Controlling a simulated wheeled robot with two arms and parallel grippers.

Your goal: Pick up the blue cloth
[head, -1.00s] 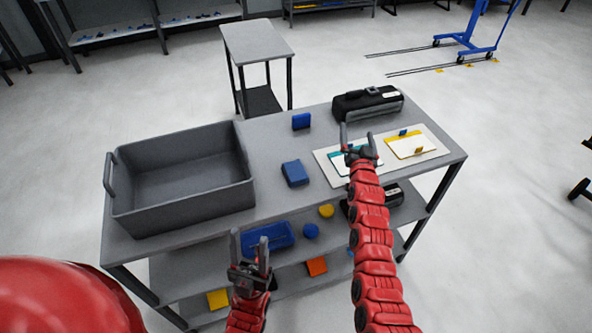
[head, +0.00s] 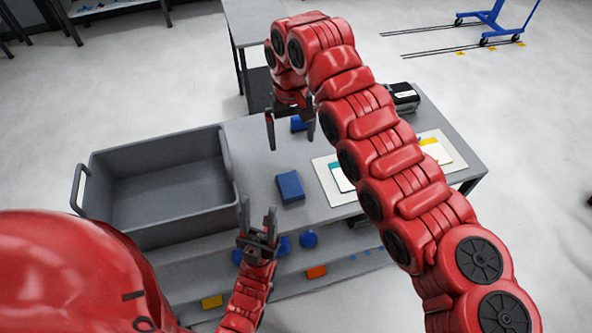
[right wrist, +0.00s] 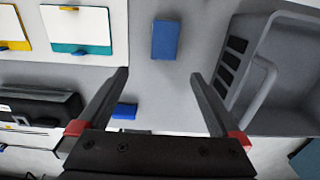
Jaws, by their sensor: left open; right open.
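A blue rectangular piece (head: 290,187), which looks like the folded blue cloth, lies on the grey table right of the tray. It also shows in the right wrist view (right wrist: 165,40), beyond my fingertips. A smaller blue block (head: 299,124) stands farther back, partly hidden by my right gripper; the right wrist view shows it too (right wrist: 125,111). I cannot tell for sure which is cloth. My right gripper (head: 290,144) is open, empty and pointing down above the table. My left gripper (head: 257,205) is open and empty at the table's front edge.
A deep grey tray (head: 92,166) fills the table's left side. White boards (head: 327,182) lie right of the blue piece, and a black case (right wrist: 45,105) stands at the back. The lower shelf holds a blue ball (head: 308,239) and an orange block (head: 316,272).

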